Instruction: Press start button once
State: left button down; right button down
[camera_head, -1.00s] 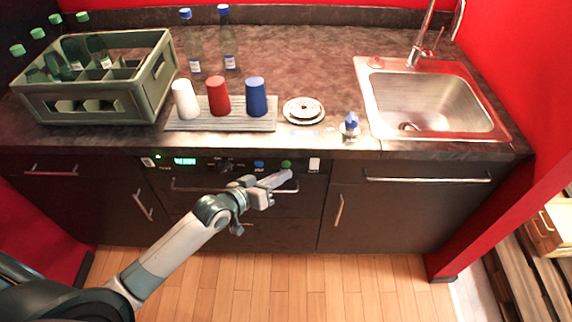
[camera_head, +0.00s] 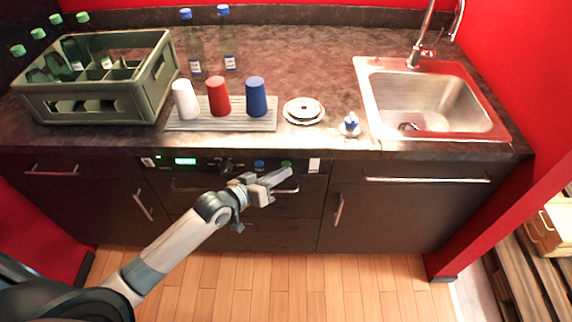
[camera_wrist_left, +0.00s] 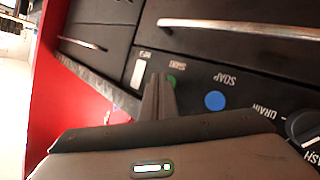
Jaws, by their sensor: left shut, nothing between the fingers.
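The green button (camera_head: 286,163) is on the dark control panel under the counter edge. In the left wrist view the green button (camera_wrist_left: 171,81) is partly hidden behind my fingertips, and its label is too blurred to read surely. My left gripper (camera_head: 289,173) is shut and empty. Its tips are right at the green button, seen also in the left wrist view (camera_wrist_left: 158,82); I cannot tell whether they touch it. The blue button (camera_wrist_left: 214,101), labelled SOAP, is beside it. My right gripper is not in view.
A knob (camera_head: 226,165) and a lit green display (camera_head: 185,161) are further left on the panel; a white button (camera_head: 314,165) is to the right. A handle bar runs below the panel. Cups, a crate (camera_head: 60,108) and a sink (camera_head: 430,100) are on the counter above.

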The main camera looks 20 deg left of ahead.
pick_arm(q)
jog(key=shift+w+a, duration=0.1)
jog(key=shift+w, duration=0.3)
dwell(0.5)
jog(key=shift+s, duration=0.15)
jog(key=shift+s+d+p, duration=0.2)
jog(key=shift+s+p, duration=0.45)
dwell(0.4)
jog(key=s+p, duration=0.1)
jog(key=s, duration=0.1)
jog(key=s+d+p, duration=0.1)
jog(key=s+p, duration=0.1)
jog(key=shift+s+d, duration=0.2)
jog(key=shift+s, duration=0.2)
